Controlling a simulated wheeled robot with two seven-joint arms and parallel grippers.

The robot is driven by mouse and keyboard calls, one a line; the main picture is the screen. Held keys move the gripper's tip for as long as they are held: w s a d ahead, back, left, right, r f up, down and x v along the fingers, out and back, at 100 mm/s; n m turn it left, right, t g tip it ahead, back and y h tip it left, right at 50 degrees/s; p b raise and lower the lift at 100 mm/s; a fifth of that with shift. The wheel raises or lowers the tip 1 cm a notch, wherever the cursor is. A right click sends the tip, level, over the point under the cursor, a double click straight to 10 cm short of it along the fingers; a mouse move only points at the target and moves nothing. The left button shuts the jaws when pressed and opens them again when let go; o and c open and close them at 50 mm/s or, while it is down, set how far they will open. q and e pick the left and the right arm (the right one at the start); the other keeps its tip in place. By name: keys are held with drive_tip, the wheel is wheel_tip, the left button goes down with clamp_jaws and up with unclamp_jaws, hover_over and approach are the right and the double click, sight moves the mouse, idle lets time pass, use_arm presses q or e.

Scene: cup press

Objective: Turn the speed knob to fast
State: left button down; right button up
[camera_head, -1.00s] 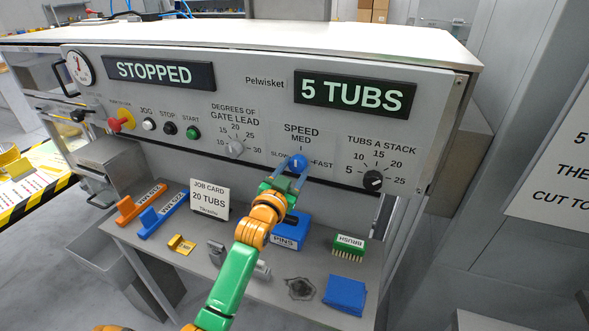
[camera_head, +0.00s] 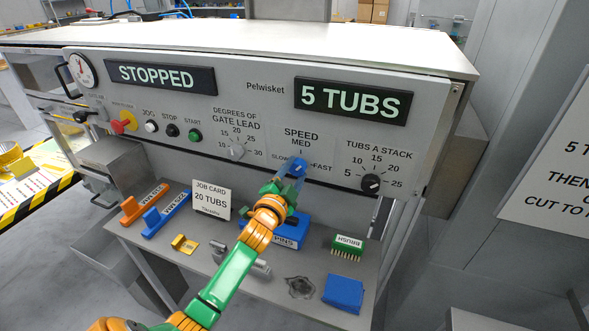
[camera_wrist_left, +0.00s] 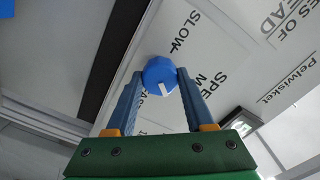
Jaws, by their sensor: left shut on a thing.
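The speed knob (camera_head: 299,167) is blue and sits on the grey panel below the word MED, with SLOW to its left and FAST to its right. My left gripper (camera_head: 297,171) is at the knob, with its blue fingers on either side of it. In the left wrist view the fingertips (camera_wrist_left: 161,76) are shut on the knob (camera_wrist_left: 158,71). A short white mark shows on the knob's lower right there, toward the side between MED and FAST. The fingers partly hide the lettering. My right gripper is not in view.
Beside it are the gate lead dial (camera_head: 236,151) and the black tubs-a-stack knob (camera_head: 371,183). The displays read STOPPED (camera_head: 161,77) and 5 TUBS (camera_head: 351,101). Below, a shelf holds a blue pins box (camera_head: 289,238), a green brush (camera_head: 348,248) and a job card (camera_head: 211,200).

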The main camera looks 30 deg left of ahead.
use_arm(q)
drive_tip(key=m+p, duration=0.1)
drive_tip(key=m, duration=0.4)
drive_tip(key=shift+m, duration=2.8)
drive_tip(key=shift+c, duration=1.4)
unclamp_jaws()
drive_tip(key=v, duration=0.7)
